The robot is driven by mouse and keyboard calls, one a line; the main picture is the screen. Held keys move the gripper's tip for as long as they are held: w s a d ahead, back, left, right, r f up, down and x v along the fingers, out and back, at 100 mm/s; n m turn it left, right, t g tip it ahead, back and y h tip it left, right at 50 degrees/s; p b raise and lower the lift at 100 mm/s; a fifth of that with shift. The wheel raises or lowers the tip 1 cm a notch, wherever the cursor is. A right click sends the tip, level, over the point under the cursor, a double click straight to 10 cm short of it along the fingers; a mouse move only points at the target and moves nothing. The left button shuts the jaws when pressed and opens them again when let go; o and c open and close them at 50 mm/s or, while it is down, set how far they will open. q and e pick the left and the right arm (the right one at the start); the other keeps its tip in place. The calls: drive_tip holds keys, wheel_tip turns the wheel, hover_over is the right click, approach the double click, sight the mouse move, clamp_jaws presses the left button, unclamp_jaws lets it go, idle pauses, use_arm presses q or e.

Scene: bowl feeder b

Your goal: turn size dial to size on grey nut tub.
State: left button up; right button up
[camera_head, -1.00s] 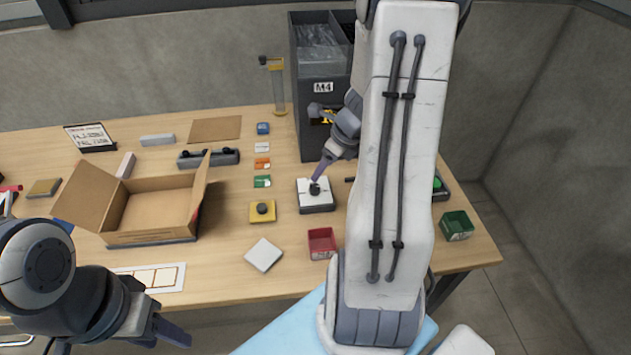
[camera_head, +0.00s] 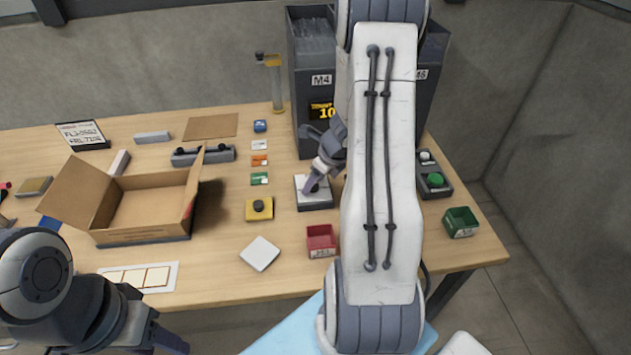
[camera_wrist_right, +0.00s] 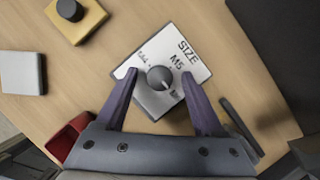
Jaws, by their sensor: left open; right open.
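The size dial is a dark round knob (camera_wrist_right: 159,77) on a white-topped box marked SIZE. Marks M4 and M5 can be read beside it; a third mark is partly hidden, and where the pointer stands is unclear. In the head view the dial box (camera_head: 314,204) sits on the bench below the M4 bin. My right gripper (camera_wrist_right: 160,73) is open with one finger on each side of the knob; contact cannot be told. It also shows over the box in the head view (camera_head: 309,188). My left gripper (camera_head: 171,345) is open and empty, low at the left. I cannot make out a grey nut tub for sure.
A red tub (camera_head: 321,241) and a white tile (camera_head: 260,253) lie in front of the dial box. A yellow button box (camera_head: 259,208) stands left of it. A green tub (camera_head: 461,221) is at the right edge. An open carton (camera_head: 145,208) stands left. Dark bins (camera_head: 310,60) stand behind.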

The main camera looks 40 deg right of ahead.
clamp_jaws()
drive_tip(key=shift+n, duration=0.3)
drive_tip(key=n+p, duration=0.1)
drive_tip(key=n+y+p, duration=0.1)
drive_tip(key=n, duration=0.1)
drive_tip(key=shift+d+r+n+g+p, duration=0.15)
drive_tip(key=shift+n+g+p, duration=0.15)
drive_tip(key=shift+p, duration=0.1)
drive_tip(key=n+y+p, duration=0.1)
drive_tip(key=n, duration=0.1)
drive_tip(key=n+g+y+p, duration=0.1)
drive_tip(key=n, duration=0.2)
drive_tip(key=shift+w+p, duration=0.15)
drive_tip(key=shift+p, duration=0.2)
drive_tip(key=n+g, duration=0.1)
drive_tip(key=n, duration=0.3)
drive_tip(key=shift+d+g+y+p, duration=0.1)
drive_tip(key=shift+g+y+p, duration=0.2)
drive_tip(key=shift+g+p, duration=0.1)
drive_tip(key=shift+w+n+g, duration=0.15)
drive_tip(key=shift+n+g, duration=0.75)
drive_tip(key=shift+n, duration=1.4)
